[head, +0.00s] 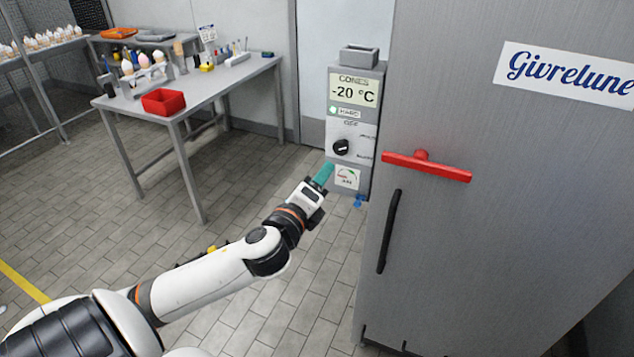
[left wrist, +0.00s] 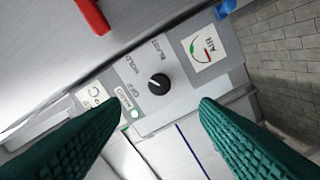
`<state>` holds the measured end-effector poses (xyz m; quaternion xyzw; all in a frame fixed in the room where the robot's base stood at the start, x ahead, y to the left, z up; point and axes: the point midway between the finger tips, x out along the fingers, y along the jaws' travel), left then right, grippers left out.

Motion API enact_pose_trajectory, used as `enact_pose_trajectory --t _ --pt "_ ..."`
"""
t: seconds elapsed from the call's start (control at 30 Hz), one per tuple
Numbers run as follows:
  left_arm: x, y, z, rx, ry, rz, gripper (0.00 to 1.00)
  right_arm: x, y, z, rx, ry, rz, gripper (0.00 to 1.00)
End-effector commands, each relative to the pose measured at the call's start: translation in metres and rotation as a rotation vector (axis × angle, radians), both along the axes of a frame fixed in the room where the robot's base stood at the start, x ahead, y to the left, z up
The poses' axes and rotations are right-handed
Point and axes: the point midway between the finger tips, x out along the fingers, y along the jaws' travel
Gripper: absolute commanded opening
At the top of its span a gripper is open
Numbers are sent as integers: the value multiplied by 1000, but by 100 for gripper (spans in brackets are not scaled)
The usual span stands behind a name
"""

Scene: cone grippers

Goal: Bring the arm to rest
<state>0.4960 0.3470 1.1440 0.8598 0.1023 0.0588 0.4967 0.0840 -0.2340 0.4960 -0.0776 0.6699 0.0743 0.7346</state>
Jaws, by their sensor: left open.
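My left arm reaches in from the lower left in the head view. Its gripper (head: 322,176) is in front of the lower part of the grey control box, close to the air gauge. In the left wrist view the two green ribbed fingers of the left gripper (left wrist: 160,125) stand wide apart with nothing between them. A black knob (head: 341,147) on the box shows beyond the fingertips, also in the left wrist view (left wrist: 158,84). I cannot tell the exact gap between fingers and panel. My right gripper is not in view.
The control panel (head: 354,93) reads "CONES -20 °C" with a lit green lamp. Right of it stands a tall grey cabinet with a red handle (head: 426,167) and a black handle (head: 389,232). A table with a red bin (head: 163,101) stands back left. The tiled floor between is clear.

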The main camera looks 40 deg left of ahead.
Motion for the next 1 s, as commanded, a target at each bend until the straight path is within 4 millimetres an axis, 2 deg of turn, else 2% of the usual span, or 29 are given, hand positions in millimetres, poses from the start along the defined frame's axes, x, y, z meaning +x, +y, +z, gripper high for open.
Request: enact_pose_trajectory --t 0.37,0.47,0.57,0.67,0.7,0.77,0.8,0.87,0.9,0.97,1.0 --pt "1 1 -2 -3 3 1 56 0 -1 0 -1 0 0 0" --pt "5 6 -20 -38 32 13 56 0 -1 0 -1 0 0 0" --pt "12 19 -67 -127 101 43 56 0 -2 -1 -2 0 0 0" --pt "14 34 -137 -269 198 94 56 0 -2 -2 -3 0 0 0" --pt "12 39 -168 -332 238 117 56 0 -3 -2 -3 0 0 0" --pt "5 44 -214 -426 296 157 56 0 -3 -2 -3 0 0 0" --pt "-1 46 -244 -489 333 184 56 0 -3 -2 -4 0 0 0" --pt "-14 48 -288 -584 385 229 56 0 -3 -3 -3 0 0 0" --pt "-25 48 -317 -645 418 262 56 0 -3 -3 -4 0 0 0" --pt "-44 45 -360 -737 466 315 56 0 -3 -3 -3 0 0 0" --pt "-59 43 -387 -798 498 353 56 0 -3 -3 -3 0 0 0"
